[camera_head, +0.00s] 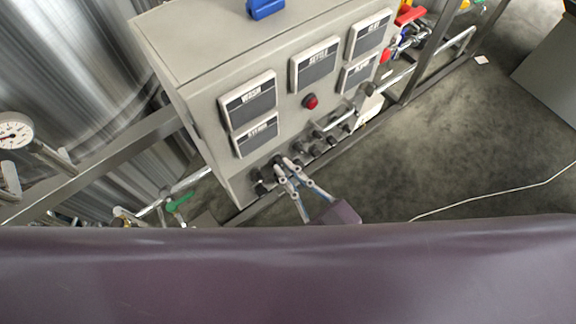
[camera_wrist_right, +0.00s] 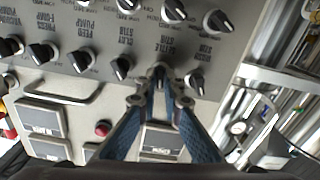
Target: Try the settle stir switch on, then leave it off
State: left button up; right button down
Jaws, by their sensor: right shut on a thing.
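The grey control box (camera_head: 180,50) stands in the upper middle of the head view, with a row of black rotary switches along its lower face. In the right wrist view the settle stir switch (camera_wrist_right: 160,70) is a black knob with a pale pointer line, below its printed label. My right gripper (camera_wrist_right: 160,82) is shut on this knob, its two blue-padded fingers on either side. In the head view my right gripper (camera_head: 285,168) reaches the lower left part of the panel, and its fingers partly hide the knob. The knob's exact angle is hard to read. My left gripper is not in view.
Neighbouring knobs sit close by: one to the right (camera_wrist_right: 194,80) and the clar stir knob (camera_wrist_right: 121,66) to the left. A red button (camera_head: 310,101) and a handle bar (camera_wrist_right: 55,95) are on the panel. Steel tanks (camera_head: 70,60) stand left. The floor at right is mostly clear.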

jog(key=m+p, duration=0.1)
jog(key=m, duration=0.2)
jog(key=shift+r+m, duration=0.1)
jog(key=shift+m, duration=0.3)
jog(key=shift+m+p, duration=0.6)
jog(key=shift+m, duration=1.3)
jog(key=c, duration=2.1)
grip_release()
jog(key=shift+s+d, duration=0.1)
jog(key=v, duration=1.1)
jog(key=shift+s+d, duration=0.2)
jog(key=shift+s, duration=0.1)
